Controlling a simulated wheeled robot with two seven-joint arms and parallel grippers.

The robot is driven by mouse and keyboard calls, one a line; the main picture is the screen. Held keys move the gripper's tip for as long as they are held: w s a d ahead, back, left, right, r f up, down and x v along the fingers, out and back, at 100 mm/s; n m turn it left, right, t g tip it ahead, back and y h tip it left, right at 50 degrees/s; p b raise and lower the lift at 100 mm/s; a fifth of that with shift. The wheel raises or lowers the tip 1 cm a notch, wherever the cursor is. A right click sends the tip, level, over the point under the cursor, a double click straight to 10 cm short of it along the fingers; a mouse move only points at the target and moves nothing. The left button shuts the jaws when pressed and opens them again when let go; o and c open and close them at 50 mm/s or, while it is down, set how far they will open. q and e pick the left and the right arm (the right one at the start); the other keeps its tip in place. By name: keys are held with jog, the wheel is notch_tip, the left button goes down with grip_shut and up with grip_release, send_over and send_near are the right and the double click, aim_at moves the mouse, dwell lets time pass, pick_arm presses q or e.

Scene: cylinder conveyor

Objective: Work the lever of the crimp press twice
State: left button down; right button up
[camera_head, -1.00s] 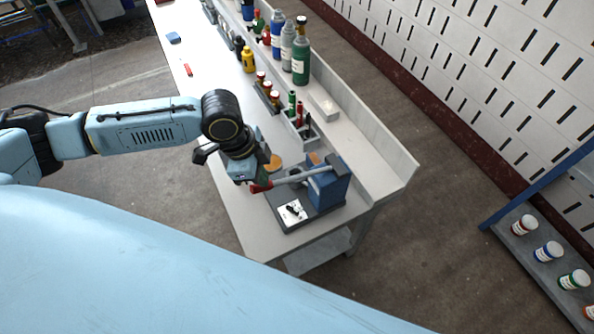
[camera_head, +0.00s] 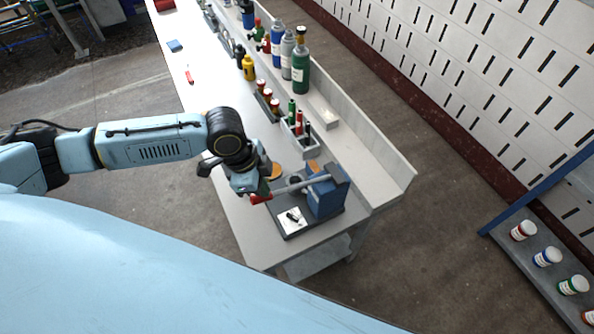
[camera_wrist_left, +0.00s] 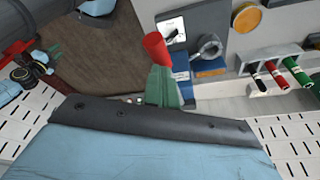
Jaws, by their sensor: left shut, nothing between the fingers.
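The crimp press stands at the near end of the bench, with a blue housing (camera_head: 326,198) and a dark base. A white plate (camera_head: 291,221) on the base carries a small black part. Its grey lever (camera_head: 290,188) slopes from the housing toward the left and ends in a red handle (camera_head: 258,198). My left gripper (camera_head: 262,188) is shut and empty at this handle. In the left wrist view the red handle (camera_wrist_left: 156,47) shows right at the tips of the green fingers (camera_wrist_left: 163,88); contact cannot be told for sure. My right gripper is not in view.
A holder (camera_head: 299,146) with slim bottles stands behind the press, beside an orange disc (camera_head: 274,169). Larger bottles (camera_head: 301,68) line the bench's rear side. A rack (camera_head: 520,262) with labelled jars stands at right. The bench's front strip (camera_head: 222,95) is mostly clear.

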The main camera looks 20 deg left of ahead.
pick_arm(q)
jog(key=shift+w+d+v, duration=0.1)
jog(key=shift+d+v, duration=0.1)
jog(key=shift+v, duration=0.85)
jog(key=shift+w+d+v, duration=0.1)
jog(key=shift+d+v, duration=0.05)
jog(key=shift+v, duration=0.85)
jog(key=shift+w+d+v, duration=0.1)
jog(key=shift+d+v, duration=0.1)
jog(key=shift+v, duration=0.85)
jog(key=shift+s+r, duration=0.1)
jog(key=shift+r, duration=0.05)
